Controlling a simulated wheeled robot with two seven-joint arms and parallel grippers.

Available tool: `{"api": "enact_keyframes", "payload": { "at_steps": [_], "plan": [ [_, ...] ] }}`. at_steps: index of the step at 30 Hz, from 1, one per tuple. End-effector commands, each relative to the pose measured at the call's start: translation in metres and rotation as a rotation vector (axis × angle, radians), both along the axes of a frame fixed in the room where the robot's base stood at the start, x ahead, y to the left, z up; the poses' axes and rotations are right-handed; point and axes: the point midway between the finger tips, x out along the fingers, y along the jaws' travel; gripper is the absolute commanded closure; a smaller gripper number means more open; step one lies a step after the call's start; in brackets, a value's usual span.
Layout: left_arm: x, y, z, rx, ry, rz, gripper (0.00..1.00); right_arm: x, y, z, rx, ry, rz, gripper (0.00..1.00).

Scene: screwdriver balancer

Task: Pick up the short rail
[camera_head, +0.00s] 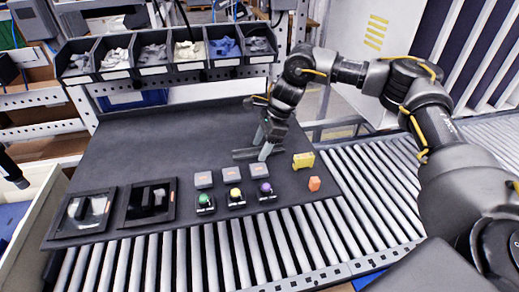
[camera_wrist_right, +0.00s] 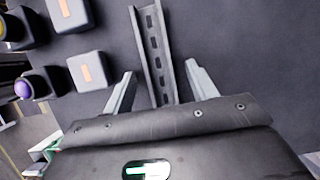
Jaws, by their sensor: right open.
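The short rail (camera_head: 243,154) is a grey slotted metal strip lying on the dark mat (camera_head: 165,135). In the right wrist view the rail (camera_wrist_right: 153,45) runs between my two fingers, its near end close to the gripper body. My right gripper (camera_head: 262,143) is open and low over the mat at the rail, with one finger on each side; it also shows in the wrist view (camera_wrist_right: 160,72). I cannot tell whether the fingers touch it. A dark part at the left edge, seemingly my left gripper (camera_head: 12,175), is mostly cut off.
Grey blocks (camera_head: 203,179) and coloured buttons (camera_head: 205,203) stand in front of the rail. Two black trays (camera_head: 122,220) lie at left. Bins (camera_head: 153,70) line the back; rollers (camera_head: 375,175) run right.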

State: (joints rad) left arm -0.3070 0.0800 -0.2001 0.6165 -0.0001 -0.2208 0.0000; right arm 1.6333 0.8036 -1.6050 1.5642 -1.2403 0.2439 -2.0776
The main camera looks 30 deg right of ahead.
Motion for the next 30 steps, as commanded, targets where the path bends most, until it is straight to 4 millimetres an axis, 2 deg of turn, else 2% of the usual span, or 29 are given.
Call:
{"api": "enact_keyframes", "payload": {
  "at_steps": [3,15,24,30],
  "plan": [
    [0.005,0.0,0.0,-0.001,-0.007,0.0,1.0,0.0,0.0,0.0,0.0,0.0,0.001,0.43],
    [0.011,-0.001,0.0,-0.001,-0.016,0.0,1.0,0.0,0.0,0.0,0.0,0.0,0.0,0.95],
    [0.01,0.0,-0.002,-0.001,-0.014,0.0,1.0,0.0,0.0,0.002,0.0,0.0,0.001,0.96],
    [0.009,0.0,-0.017,-0.001,-0.013,0.0,1.0,0.001,0.001,0.016,0.002,-0.005,0.002,0.96]
  ]
}}
